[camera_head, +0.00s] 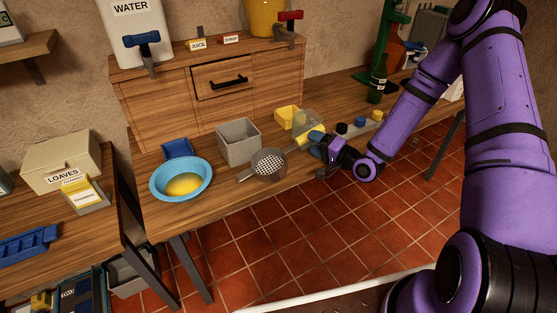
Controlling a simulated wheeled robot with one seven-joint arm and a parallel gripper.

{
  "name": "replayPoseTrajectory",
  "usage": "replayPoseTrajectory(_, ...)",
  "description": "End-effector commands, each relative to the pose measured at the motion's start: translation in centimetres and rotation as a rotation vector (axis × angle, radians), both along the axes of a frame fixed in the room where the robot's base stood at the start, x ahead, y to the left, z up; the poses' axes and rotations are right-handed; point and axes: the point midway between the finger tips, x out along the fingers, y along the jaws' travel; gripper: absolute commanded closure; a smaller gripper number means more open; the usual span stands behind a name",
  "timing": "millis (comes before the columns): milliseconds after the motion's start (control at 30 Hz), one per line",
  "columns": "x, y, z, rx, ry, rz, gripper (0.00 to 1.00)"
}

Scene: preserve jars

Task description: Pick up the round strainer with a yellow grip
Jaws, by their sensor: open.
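The round strainer (269,163) lies on the wooden bench near its front edge. Its perforated grey disc faces up, and its yellow grip (309,136) points up and to the right. My gripper (318,143) is at the grip, reaching in from the right on the purple arm. The jaws are open, and part of the grip is hidden near them. I cannot tell whether the fingers touch the grip.
A blue bowl with yellow contents (160,193) and a grey square bin (222,134) stand left of the strainer. A yellow container (287,117) and a clear bowl (307,121) stand behind the grip. Small blocks (359,122) lie to the right. Tiled floor is in front.

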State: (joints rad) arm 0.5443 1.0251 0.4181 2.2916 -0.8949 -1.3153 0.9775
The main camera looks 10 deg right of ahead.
Motion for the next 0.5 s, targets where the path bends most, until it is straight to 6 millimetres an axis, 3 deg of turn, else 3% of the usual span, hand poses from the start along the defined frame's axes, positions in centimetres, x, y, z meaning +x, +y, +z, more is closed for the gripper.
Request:
replayPoseTrajectory(233,2.8,2.1,-0.1,0.000,-0.002,0.003,0.39)
replayPoseTrajectory(500,3.2,2.3,-0.1,0.000,0.000,0.000,0.39)
